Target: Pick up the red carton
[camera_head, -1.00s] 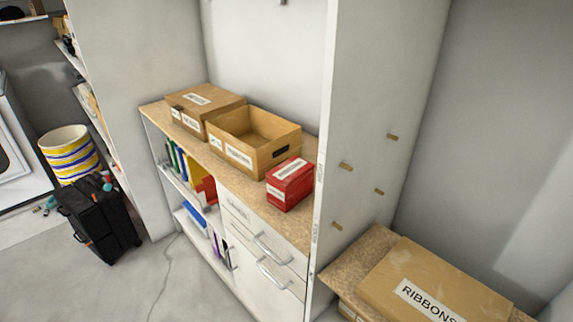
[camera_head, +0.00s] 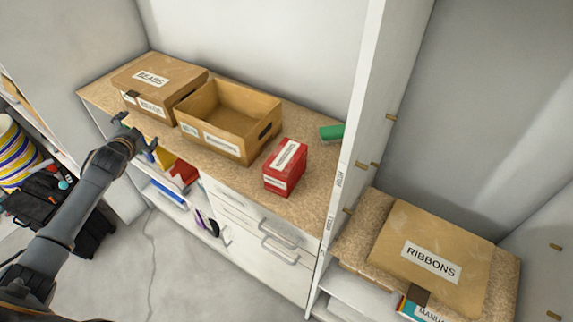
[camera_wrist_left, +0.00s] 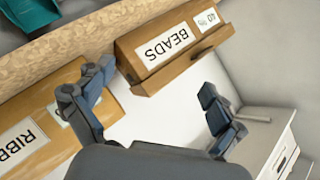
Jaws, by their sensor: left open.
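The red carton (camera_head: 286,167) stands upright on the brown counter top near its front edge, right of an open cardboard box. It has white labels on its top and front. My left gripper (camera_head: 136,134) is left of it, by the front of the counter near the closed BEADS box. The wide-apart fingers of this gripper (camera_wrist_left: 150,108) also show in the left wrist view, with nothing between them. The red carton does not show in the left wrist view. My right gripper is not in view.
The open box (camera_head: 262,139) stands between the BEADS box (camera_head: 185,80) and the red carton. A green item (camera_head: 331,132) lies behind the carton. A white upright panel (camera_head: 359,130) bounds the counter on the right. A RIBBONS box (camera_head: 400,235) sits beyond it.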

